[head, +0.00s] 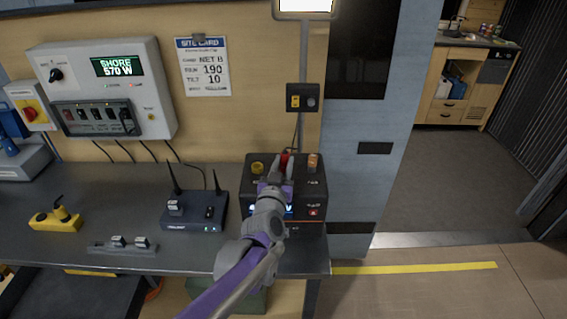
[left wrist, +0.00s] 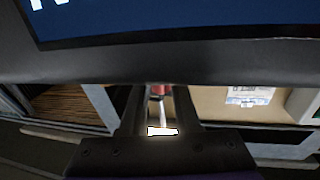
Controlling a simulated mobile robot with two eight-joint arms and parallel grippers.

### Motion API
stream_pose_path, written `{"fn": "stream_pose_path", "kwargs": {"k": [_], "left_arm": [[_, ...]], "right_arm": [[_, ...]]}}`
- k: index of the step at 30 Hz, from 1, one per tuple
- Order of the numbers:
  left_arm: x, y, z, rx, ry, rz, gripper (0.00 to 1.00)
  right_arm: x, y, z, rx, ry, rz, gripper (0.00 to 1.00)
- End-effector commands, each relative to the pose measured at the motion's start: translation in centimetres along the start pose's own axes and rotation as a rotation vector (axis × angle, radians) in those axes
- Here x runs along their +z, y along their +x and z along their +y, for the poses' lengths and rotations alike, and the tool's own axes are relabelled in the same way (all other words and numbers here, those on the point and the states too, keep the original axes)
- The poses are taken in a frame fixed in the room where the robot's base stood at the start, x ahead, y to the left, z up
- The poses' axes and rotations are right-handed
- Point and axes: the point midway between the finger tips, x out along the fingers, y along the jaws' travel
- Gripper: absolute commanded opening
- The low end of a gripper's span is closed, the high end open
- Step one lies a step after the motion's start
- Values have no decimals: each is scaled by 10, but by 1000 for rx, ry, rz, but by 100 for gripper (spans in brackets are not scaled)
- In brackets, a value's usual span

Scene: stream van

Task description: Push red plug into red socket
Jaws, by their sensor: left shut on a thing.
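My left gripper (head: 283,170) is over the top of a black box (head: 255,188) at the right end of the bench. It is shut on the red plug (head: 284,157), of which only a small part shows between the fingers. In the left wrist view the red plug (left wrist: 157,90) shows between the finger tips (left wrist: 158,105), just below the edge of a dark panel. The red socket is hidden, and I cannot tell whether the plug is in it. My right gripper is not in view.
A yellow connector (head: 257,168) and an orange one (head: 312,161) stand on the box, one on each side of the gripper. A router (head: 194,211) with antennas is to the left. A wall panel (head: 105,88) is behind the bench. Open floor lies to the right.

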Motion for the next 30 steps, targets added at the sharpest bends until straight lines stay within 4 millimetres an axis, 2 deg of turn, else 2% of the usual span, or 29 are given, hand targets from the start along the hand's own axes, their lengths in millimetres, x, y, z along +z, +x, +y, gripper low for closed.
{"fn": "stream_pose_path", "kwargs": {"k": [6, 7, 12, 23, 26, 30], "left_arm": [[6, 0, 0, 0, 0, 0, 0], [5, 0, 0, 0, 0, 0, 34], [5, 0, 0, 0, 0, 0, 65], [5, -4, 0, 0, 0, 0, 66], [5, -16, 0, 0, -1, 0, 66], [5, -43, 0, 1, -1, 0, 66]], "right_arm": [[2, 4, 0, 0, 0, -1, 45], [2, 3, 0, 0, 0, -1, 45], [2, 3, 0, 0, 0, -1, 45], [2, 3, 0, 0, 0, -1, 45], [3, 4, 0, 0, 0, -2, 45], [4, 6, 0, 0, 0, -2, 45]]}}
